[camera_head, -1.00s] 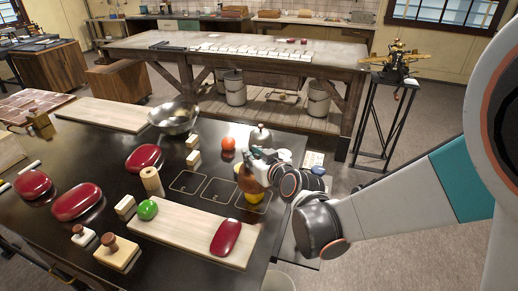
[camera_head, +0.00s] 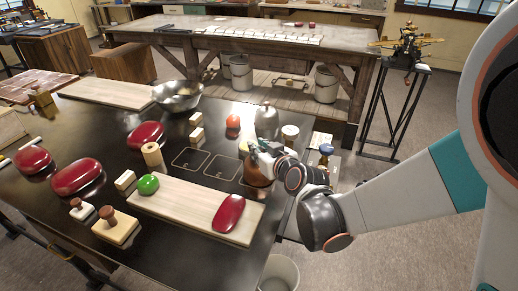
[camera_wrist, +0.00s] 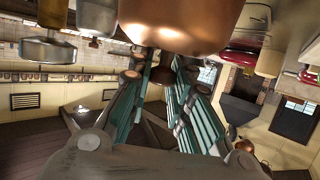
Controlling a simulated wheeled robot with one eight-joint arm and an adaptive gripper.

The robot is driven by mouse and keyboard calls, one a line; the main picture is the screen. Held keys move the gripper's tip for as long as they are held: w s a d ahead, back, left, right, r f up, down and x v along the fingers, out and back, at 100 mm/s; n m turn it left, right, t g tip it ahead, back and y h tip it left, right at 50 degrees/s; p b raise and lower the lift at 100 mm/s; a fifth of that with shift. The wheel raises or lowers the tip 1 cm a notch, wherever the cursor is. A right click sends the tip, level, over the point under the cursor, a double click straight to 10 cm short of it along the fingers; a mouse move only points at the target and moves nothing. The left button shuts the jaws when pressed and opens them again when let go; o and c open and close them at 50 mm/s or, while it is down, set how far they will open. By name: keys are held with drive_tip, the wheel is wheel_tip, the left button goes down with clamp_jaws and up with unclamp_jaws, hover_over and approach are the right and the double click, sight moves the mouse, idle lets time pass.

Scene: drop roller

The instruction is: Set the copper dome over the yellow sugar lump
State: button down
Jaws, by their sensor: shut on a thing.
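The copper dome (camera_head: 257,175) sits low over the rightmost outlined square on the dark table in the head view. Its copper underside or wall (camera_wrist: 180,25) fills the top of the wrist view. My gripper (camera_head: 255,150) is above it, shut on its knob (camera_wrist: 163,75), which shows between the fingers. The yellow sugar lump is not visible now; the dome covers the place where it showed before. I cannot tell whether the dome's rim touches the table.
A silver dome (camera_head: 267,121) and an orange ball (camera_head: 233,121) stand just behind. A pale board (camera_head: 190,208) with a green ball (camera_head: 148,184) and a red oval piece (camera_head: 229,213) lies in front. Two empty outlined squares (camera_head: 221,169) are to the left.

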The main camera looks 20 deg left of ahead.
drive_tip(key=shift+f, duration=0.1)
drive_tip(key=c, duration=1.4)
unclamp_jaws()
